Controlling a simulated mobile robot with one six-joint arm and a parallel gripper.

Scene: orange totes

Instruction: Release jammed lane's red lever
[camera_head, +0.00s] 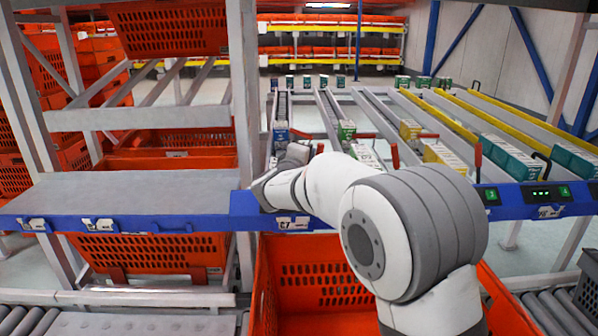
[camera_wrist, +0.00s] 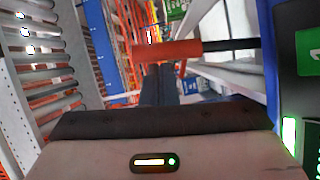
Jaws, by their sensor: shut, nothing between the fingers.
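A red lever (camera_wrist: 167,50) on a dark rod lies across the wrist view, just beyond my fingertips. My gripper (camera_wrist: 160,72) is shut and empty, its dark fingers pointing at the red handle; whether they touch it I cannot tell. In the head view my arm reaches over the blue front rail, and my gripper is mostly hidden behind my own wrist. Several red levers stand along the lane fronts, including one (camera_head: 395,155) right of my arm and one (camera_head: 478,155) further right. Which lane is jammed I cannot tell.
The lanes hold blue, green-and-white, yellow and teal cartons (camera_head: 510,155). A blue rail (camera_head: 140,226) with labels and green lights crosses in front. An orange tote (camera_head: 318,290) sits below my arm. A grey shelf (camera_head: 130,192) is on the left, with rollers at lower left.

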